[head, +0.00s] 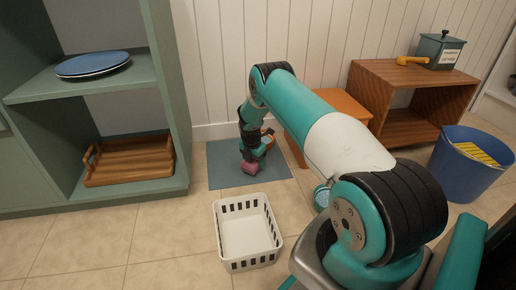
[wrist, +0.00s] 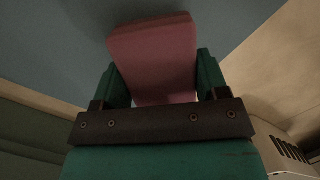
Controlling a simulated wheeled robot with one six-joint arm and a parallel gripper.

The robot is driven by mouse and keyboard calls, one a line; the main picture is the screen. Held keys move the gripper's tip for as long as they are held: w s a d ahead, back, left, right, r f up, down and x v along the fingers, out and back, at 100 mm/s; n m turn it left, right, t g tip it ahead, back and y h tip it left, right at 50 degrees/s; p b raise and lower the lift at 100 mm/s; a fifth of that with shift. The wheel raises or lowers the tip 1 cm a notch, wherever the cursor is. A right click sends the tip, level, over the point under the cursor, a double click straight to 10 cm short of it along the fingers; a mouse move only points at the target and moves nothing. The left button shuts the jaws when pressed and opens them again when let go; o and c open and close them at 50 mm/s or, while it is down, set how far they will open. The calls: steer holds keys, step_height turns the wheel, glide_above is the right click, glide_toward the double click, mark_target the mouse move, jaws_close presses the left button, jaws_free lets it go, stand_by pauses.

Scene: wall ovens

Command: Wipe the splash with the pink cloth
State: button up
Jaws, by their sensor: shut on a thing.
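My gripper (head: 251,158) points down over a blue-grey mat (head: 222,177) on the floor. It is shut on the pink cloth (head: 249,168), which shows as a small block at or just above the mat; I cannot tell whether it touches. In the wrist view, the cloth (wrist: 155,50) sits between the two green fingers of my gripper (wrist: 160,78) and sticks out past their tips. I cannot make out the splash in either view; my arm and the cloth cover part of the mat.
A white slotted basket (head: 247,232) stands on the tiles in front of the mat. Green shelves (head: 160,90) at left hold blue plates (head: 92,64) and a wooden tray (head: 130,161). An orange stool (head: 338,103), a wooden shelf unit (head: 418,75) and a blue bin (head: 455,175) stand at right.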

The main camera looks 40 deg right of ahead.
steer(key=r+p, duration=0.1)
steer(key=r, duration=0.1)
steer(key=shift+a+r+p, duration=0.3)
steer(key=shift+a+p, duration=0.05)
steer(key=shift+p, duration=0.05)
steer(key=shift+r+p, duration=1.15)
steer(key=shift+r, duration=0.25)
